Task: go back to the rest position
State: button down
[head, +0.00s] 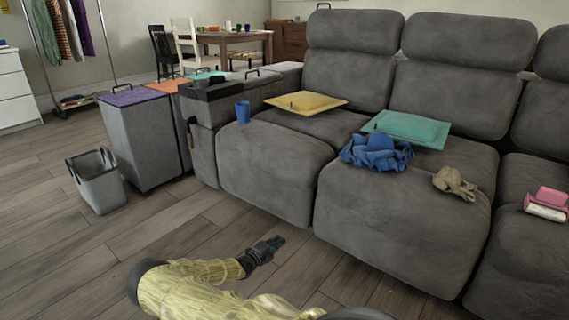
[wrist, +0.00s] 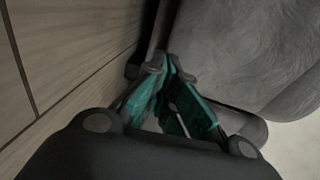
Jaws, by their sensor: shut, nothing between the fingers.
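My gripper (head: 275,243) is at the end of my arm, low over the wooden floor in front of the grey sofa (head: 262,172) in the head view. In the wrist view my gripper (wrist: 170,72) shows its teal fingers with their tips together and nothing held. The sofa's grey upholstery (wrist: 250,50) fills the right side of that view, close to the fingers. I cannot tell whether they touch it.
Grey bins (head: 140,148) and a basket (head: 99,188) stand left. The floor (head: 60,255) is clear at left.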

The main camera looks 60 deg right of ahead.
jog(key=p+v, duration=0.1)
jog(key=v, duration=0.3)
jog(key=shift+w+a+f, duration=0.1)
jog(key=shift+a, duration=0.2)
jog(key=shift+w+a+f+p, duration=0.15)
jog(key=shift+a+p, duration=0.3)
jog(key=shift+a, duration=0.45)
